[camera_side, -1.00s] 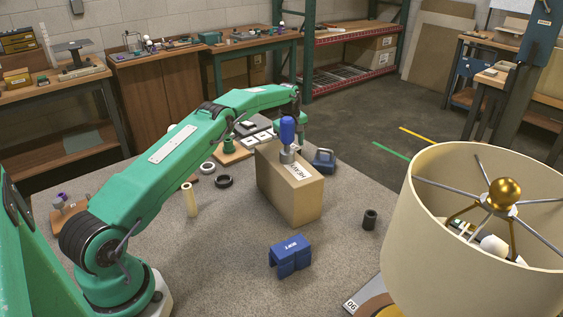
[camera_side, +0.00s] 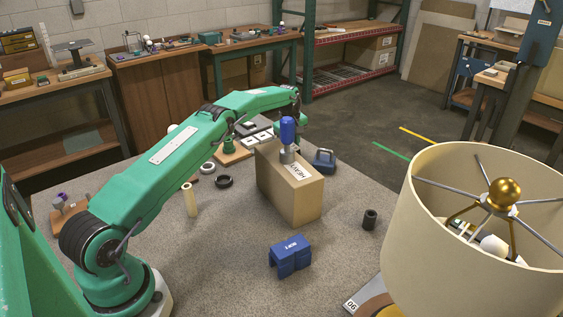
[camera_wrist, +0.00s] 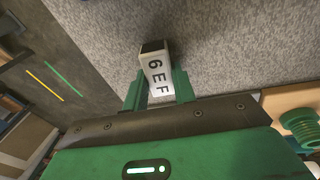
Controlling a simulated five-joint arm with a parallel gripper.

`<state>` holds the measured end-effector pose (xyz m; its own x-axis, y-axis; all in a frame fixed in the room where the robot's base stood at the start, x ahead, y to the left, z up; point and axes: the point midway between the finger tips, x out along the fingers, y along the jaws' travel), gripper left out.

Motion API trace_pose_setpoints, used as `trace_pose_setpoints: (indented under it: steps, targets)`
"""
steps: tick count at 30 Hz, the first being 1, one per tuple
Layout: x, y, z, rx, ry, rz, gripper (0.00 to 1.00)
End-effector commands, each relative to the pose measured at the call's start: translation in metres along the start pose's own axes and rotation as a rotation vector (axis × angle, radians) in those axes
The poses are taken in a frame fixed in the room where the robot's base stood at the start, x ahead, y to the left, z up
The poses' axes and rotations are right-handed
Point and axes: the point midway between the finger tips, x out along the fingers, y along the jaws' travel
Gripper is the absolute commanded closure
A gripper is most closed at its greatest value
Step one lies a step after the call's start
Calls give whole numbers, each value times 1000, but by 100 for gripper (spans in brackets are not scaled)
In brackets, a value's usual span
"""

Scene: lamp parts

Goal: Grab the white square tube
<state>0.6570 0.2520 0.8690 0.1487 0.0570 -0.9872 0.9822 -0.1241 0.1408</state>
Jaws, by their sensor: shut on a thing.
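The white square tube (camera_wrist: 158,70) shows in the wrist view, marked with dark characters on its side and with a dark open end. My gripper (camera_wrist: 158,86) has its two green fingers on either side of the tube and is shut on it. In the side view my arm reaches to the back of the table, and my gripper there is mostly hidden behind the tan box and the blue-topped part. I cannot make out the tube in the side view.
A tan box (camera_side: 289,192) with a blue-topped part (camera_side: 287,132) on it stands mid-table. A blue block (camera_side: 290,257), a dark cylinder (camera_side: 369,219) and a cream tube (camera_side: 190,200) stand nearer. A large lampshade (camera_side: 440,250) fills the right front.

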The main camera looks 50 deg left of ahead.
Motion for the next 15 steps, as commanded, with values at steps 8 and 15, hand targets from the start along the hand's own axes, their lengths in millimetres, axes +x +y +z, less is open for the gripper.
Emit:
trace_pose_setpoints:
  steps: [8,15]
  targets:
    - [-1,0,0,0,0,-1,96]
    - [-14,2,-1,0,1,2,96]
